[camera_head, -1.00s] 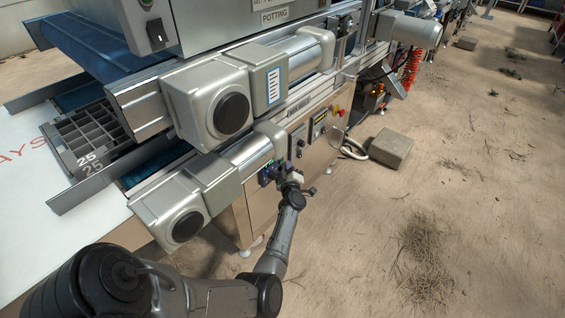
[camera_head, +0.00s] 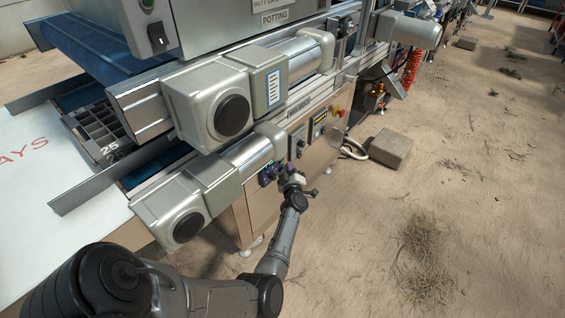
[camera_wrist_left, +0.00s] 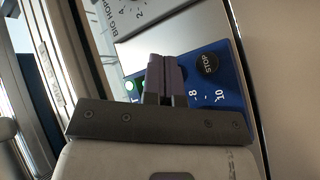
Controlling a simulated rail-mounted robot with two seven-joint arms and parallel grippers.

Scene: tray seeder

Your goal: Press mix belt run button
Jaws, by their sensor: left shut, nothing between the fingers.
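My left gripper (camera_head: 286,172) is at the front of the machine, by a small blue control panel (camera_head: 267,174). In the left wrist view, its two dark fingers (camera_wrist_left: 164,72) are shut together with nothing between them and point at the blue panel (camera_wrist_left: 234,88). A black STOP button (camera_wrist_left: 207,64) is right of the fingers. Dial numbers show below, and the fingers hide the middle of the panel. I cannot tell whether the fingertips touch it. My right gripper is not in view.
A grey BIG HOPPER panel (camera_wrist_left: 125,14) adjoins the blue one. Grey motor housings (camera_head: 208,105) jut out left of the gripper. A black cell tray (camera_head: 98,128) lies on the conveyor at the left. A stone block (camera_head: 391,148) lies on the floor; the floor at right is mostly open.

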